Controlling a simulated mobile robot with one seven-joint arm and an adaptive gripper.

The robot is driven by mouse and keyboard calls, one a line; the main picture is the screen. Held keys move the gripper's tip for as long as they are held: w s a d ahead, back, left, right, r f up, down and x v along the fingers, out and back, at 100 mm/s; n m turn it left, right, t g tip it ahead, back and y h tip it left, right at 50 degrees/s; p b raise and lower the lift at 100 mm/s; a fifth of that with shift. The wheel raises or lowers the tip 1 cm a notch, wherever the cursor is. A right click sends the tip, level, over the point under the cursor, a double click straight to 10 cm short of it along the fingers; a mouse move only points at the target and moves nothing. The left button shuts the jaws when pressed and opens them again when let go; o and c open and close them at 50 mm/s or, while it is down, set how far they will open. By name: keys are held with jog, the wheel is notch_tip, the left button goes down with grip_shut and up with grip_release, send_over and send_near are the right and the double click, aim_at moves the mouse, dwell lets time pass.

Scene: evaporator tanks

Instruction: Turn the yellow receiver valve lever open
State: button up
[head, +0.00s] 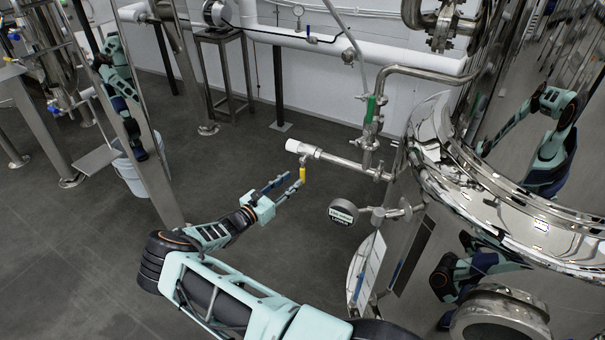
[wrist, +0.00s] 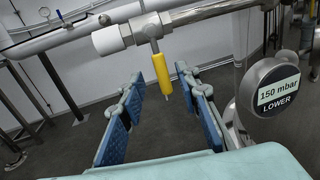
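The yellow valve lever (head: 302,174) hangs down from a steel horizontal pipe (head: 340,161) with a white end cap (head: 296,146). In the wrist view the yellow lever (wrist: 162,73) points down and slightly right below its valve body. My gripper (head: 284,184) is open, its fingertips close to the lever in the head view. In the wrist view the two blue-padded fingers (wrist: 160,95) stand apart, with the lever's lower end appearing between them. I cannot tell whether either finger touches it.
A gauge reading "150 mbar LOWER" (wrist: 277,88) sits right of my gripper; it also shows in the head view (head: 343,212). A green-handled valve (head: 370,109) stands above the pipe. A shiny steel tank (head: 500,195) fills the right.

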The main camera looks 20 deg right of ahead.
aim_at(301, 174)
jog(key=b+x, duration=0.1)
jog(key=x, duration=0.5)
jog(key=shift+w+d, duration=0.2)
jog(key=shift+d, duration=0.2)
grip_shut()
